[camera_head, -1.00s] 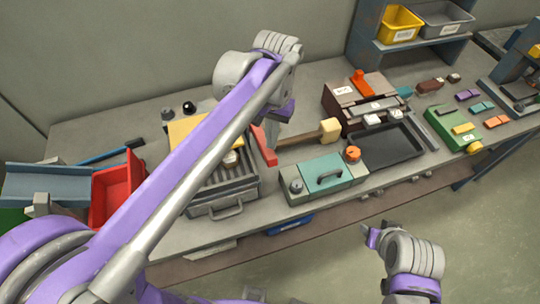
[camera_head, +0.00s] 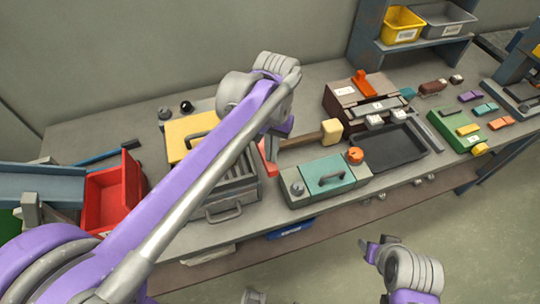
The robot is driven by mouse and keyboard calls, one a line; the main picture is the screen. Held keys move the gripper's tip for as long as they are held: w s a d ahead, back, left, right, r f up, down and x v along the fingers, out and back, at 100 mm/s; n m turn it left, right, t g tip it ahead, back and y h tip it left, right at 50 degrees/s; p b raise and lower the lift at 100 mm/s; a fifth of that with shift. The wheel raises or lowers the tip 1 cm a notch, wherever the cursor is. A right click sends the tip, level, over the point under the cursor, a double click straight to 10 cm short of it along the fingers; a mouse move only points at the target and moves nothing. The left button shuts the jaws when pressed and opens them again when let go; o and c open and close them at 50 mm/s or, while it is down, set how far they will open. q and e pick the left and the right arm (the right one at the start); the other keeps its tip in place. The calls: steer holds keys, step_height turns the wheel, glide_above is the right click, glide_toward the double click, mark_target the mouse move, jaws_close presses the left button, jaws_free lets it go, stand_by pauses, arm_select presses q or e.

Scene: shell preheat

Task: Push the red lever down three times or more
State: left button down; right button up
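A red lever (camera_head: 267,164) stands at the right side of the grey ribbed box (camera_head: 228,208) with a front handle. Only part of the lever shows, because my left gripper (camera_head: 279,140) is in front of it. My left gripper is low at the lever's upper part; I cannot tell whether they touch. Its fingers are mostly hidden by its own wrist, so its opening does not show. My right gripper (camera_head: 373,247) is empty, its fingertips apart, in front of the bench over the floor.
A yellow-headed mallet (camera_head: 331,131) and a teal-lidded box (camera_head: 326,174) lie close right of the lever. A dark tray (camera_head: 400,155) and a brown box with an orange lever (camera_head: 363,84) are further right. A red bin (camera_head: 112,195) stands left.

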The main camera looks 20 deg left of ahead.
arm_select(q)
steer(key=shift+w+a+f, duration=0.1)
steer(key=shift+w+f, duration=0.05)
steer(key=shift+f, duration=0.05)
steer(key=w+r+p, duration=0.1)
steer(key=w+r, duration=0.3)
steer(key=r, duration=0.8)
steer(key=shift+d+p, duration=0.25)
steer(key=shift+p, duration=0.15)
steer(key=shift+w+f, duration=0.1)
